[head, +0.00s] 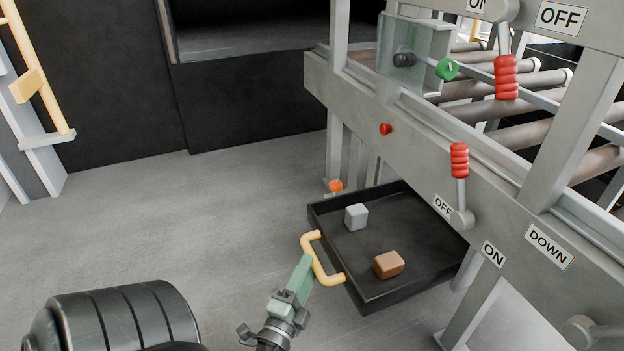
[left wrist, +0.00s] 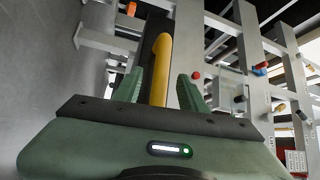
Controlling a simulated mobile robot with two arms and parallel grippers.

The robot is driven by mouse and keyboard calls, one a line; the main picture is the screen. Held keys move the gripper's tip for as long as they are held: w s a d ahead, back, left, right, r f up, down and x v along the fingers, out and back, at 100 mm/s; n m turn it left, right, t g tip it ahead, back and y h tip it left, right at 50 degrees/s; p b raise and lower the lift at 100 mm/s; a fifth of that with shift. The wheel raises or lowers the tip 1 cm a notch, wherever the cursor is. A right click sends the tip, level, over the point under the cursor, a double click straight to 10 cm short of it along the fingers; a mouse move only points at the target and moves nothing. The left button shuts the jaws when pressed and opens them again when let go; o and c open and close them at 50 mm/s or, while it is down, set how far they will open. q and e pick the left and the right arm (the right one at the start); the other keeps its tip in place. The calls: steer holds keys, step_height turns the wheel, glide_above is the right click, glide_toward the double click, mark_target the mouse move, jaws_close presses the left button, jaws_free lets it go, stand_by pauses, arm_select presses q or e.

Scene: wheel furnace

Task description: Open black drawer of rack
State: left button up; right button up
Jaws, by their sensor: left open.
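The black drawer (head: 375,292) of the rack (head: 440,150) stands pulled out at floor height under the grey frame. A grey block (head: 356,217) and an orange-brown block (head: 388,264) lie inside it. Its yellow handle (head: 313,258) is on the front edge, facing my left arm. My left gripper (head: 304,266) is at the handle. In the left wrist view the yellow handle (left wrist: 161,62) lies between the two green fingers of the gripper (left wrist: 158,88), which are spread, with gaps beside it. I cannot tell whether either finger touches it. My right gripper is not in view.
Red-gripped levers (head: 459,160) with ON and OFF signs, a red button (head: 386,129) and a green knob (head: 447,69) are on the rack. Rollers (head: 490,88) lie above. A yellow-railed structure (head: 35,60) stands far left. The floor (head: 200,220) left of the drawer is clear.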

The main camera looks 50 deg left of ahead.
arm_select(q)
steer(key=shift+p+v, duration=0.4)
steer(key=shift+v, duration=1.45)
